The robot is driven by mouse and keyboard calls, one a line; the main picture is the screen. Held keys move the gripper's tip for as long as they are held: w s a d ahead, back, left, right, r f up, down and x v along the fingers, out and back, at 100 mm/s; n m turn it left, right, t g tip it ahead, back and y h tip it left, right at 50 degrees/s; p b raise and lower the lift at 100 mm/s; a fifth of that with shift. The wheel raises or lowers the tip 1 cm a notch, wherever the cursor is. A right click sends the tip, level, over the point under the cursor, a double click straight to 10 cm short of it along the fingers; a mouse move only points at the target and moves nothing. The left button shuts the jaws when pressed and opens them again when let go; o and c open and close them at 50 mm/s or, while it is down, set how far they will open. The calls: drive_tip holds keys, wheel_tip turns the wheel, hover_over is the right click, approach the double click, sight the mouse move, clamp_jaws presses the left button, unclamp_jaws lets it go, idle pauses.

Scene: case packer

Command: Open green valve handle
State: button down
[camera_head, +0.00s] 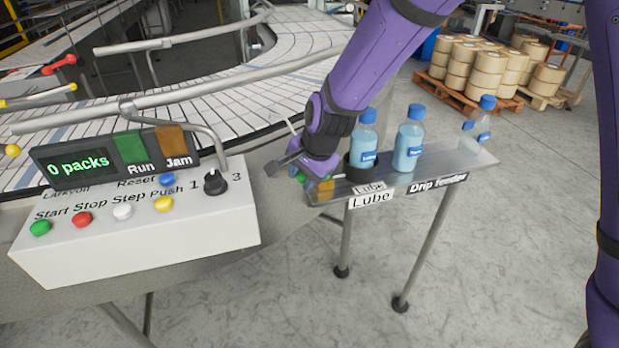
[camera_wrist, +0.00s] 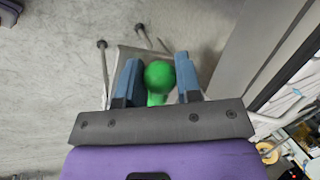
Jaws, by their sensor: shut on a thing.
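The green valve handle shows in the wrist view as a rounded green knob (camera_wrist: 159,77) between the two blue fingers of my gripper (camera_wrist: 159,85). My gripper is shut on it. Only a small green part of the handle (camera_head: 326,186) shows there, beside a yellow-orange piece. My wrist and the fingers hide most of the valve, so I cannot tell its angle.
Several items stand close by: a bottle (camera_head: 364,140) in a black holder, a second bottle (camera_head: 409,140) and a third bottle (camera_head: 476,125) on the shelf. The white control box (camera_head: 140,240) and its display (camera_head: 115,157) are left. Open floor lies in front.

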drive_tip(key=shift+w+a+m+t+h, duration=0.4)
drive_tip(key=shift+w+m, duration=0.25)
drive_tip(key=shift+m, duration=0.65)
drive_tip(key=shift+w+a+m+t+h, duration=0.25)
drive_tip(key=shift+w+a+m, duration=0.3)
drive_tip(key=shift+m, duration=0.75)
drive_tip(key=shift+w+d+r, duration=0.1)
drive_tip(key=c, duration=0.8)
unclamp_jaws()
drive_tip(key=v, duration=1)
drive_tip(key=shift+s+d+r, duration=0.1)
drive_tip(key=shift+s+r, duration=0.1)
drive_tip(key=shift+r, duration=0.1)
